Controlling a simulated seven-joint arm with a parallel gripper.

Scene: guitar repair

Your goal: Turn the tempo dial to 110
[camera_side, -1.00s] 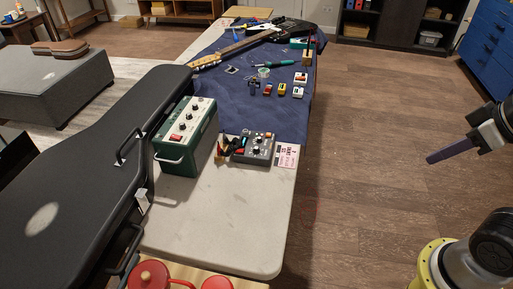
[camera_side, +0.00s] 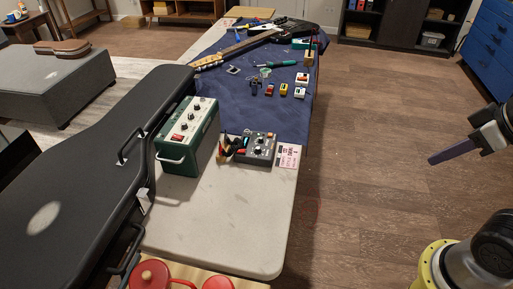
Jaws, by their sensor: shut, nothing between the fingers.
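A small dark grey box with knobs (camera_side: 257,148) sits on the pale end of the long table, just in front of the blue cloth. A green box with a white knob panel (camera_side: 196,116) stands to its left. The dial markings are too small to read, and I cannot tell which knob is the tempo dial. My gripper (camera_side: 433,159) is at the right of the picture, over the wood floor and well apart from the table and both boxes. Its fingers point left and look closed together, with nothing held.
A black guitar case (camera_side: 85,165) lies along the table's left side. A pink and white card (camera_side: 287,155) lies right of the grey box. Small coloured pedals (camera_side: 283,90) and a guitar (camera_side: 235,47) rest on the blue cloth (camera_side: 240,100). The table's front (camera_side: 215,225) is mostly bare.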

